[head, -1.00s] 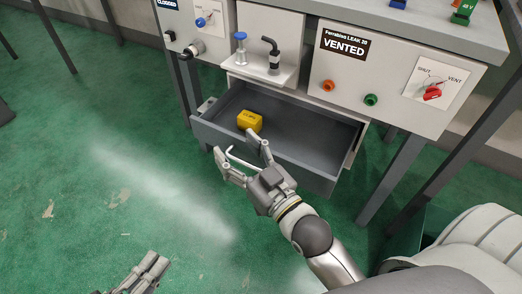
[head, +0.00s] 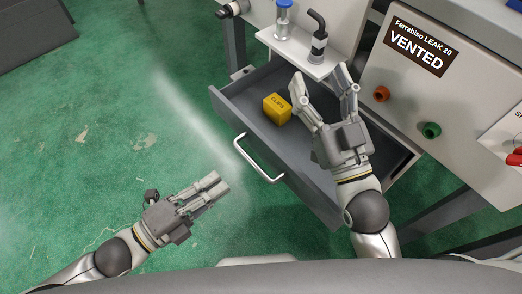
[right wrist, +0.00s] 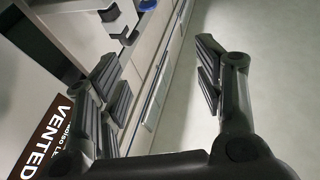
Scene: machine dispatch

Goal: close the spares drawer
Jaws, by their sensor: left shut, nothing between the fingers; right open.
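The spares drawer (head: 232,114) is grey and stands open below the bench, with a white bar handle (head: 259,161) on its front. A yellow box marked CLIPS (head: 277,108) lies inside it. My right gripper (head: 322,84) is open and empty above the drawer, to the right of the yellow box, and hides part of the drawer's interior. In the right wrist view its fingers (right wrist: 165,85) are spread with nothing between them. My left gripper (head: 220,183) is shut and empty, in front of the drawer and left of the handle, apart from it.
A small shelf (head: 300,48) with a blue-topped fitting (head: 283,18) and a black-handled valve (head: 318,38) juts out above the drawer. The panel marked VENTED (head: 417,46), with orange and green knobs, is at the right. Green floor at the left is clear.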

